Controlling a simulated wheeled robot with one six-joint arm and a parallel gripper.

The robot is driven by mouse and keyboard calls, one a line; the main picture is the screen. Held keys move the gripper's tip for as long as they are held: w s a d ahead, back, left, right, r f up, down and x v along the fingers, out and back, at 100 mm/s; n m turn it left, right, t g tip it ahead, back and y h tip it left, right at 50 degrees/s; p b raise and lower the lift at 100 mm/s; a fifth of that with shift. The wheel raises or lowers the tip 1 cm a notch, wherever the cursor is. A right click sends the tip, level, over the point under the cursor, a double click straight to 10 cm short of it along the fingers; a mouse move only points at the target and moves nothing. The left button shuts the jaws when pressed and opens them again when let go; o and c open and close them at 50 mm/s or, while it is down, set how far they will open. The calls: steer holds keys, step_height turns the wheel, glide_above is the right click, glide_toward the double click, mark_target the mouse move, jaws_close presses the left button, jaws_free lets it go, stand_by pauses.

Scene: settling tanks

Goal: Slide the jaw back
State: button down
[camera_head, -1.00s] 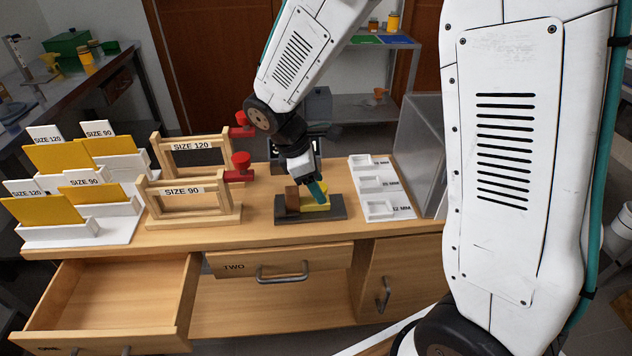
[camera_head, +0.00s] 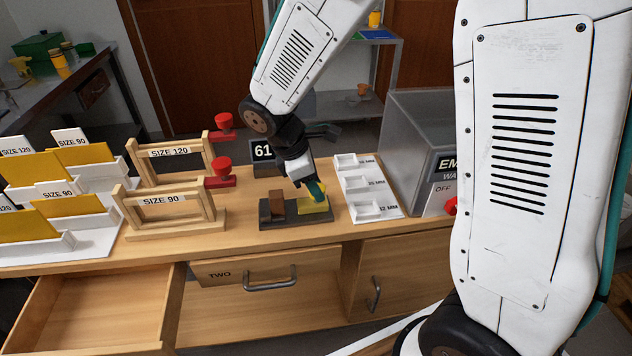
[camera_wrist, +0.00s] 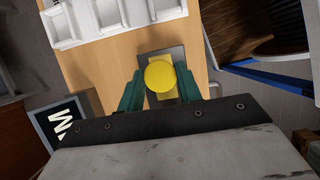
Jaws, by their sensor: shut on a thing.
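A dark vise-like base (camera_head: 270,224) lies on the wooden bench. A brown block (camera_head: 277,204) stands at its left end. The yellow jaw (camera_head: 317,208) sits toward its right end, with a gap between it and the brown block. My gripper (camera_head: 315,190) reaches down onto the yellow jaw with its teal fingers. In the wrist view, the jaw's round yellow knob (camera_wrist: 160,76) is between the two fingers, and my gripper (camera_wrist: 160,88) is shut on it. The brown block is not clear in the wrist view.
White size tray (camera_head: 395,206) lies right of the base, beside a grey box (camera_head: 425,150). An open drawer (camera_head: 95,300) juts out at lower left.

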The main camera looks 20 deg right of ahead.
mark_target(303, 203)
steer(key=c, duration=1)
jaws_free()
steer(key=shift+d, duration=0.25)
steer(key=shift+o, duration=0.2)
steer(key=shift+a, duration=0.1)
steer(key=shift+r, duration=0.1)
steer(key=v, duration=0.7)
steer(key=shift+a+r, duration=0.2)
steer(key=shift+r, duration=0.1)
steer(key=s+d+r+m+y, duration=0.1)
steer(key=s+d+r+m, duration=0.1)
steer(key=s+m, duration=0.3)
steer(key=s+d+r+m+t+y, duration=0.1)
steer(key=s+d+r+m, duration=0.2)
steer(key=s, duration=0.7)
steer(key=s+d+r+m+t+y, duration=0.1)
steer(key=s+d+r+m+y, duration=0.1)
steer(key=s+m, duration=0.5)
steer(key=shift+d+r, duration=0.75)
steer(key=shift+r, duration=0.15)
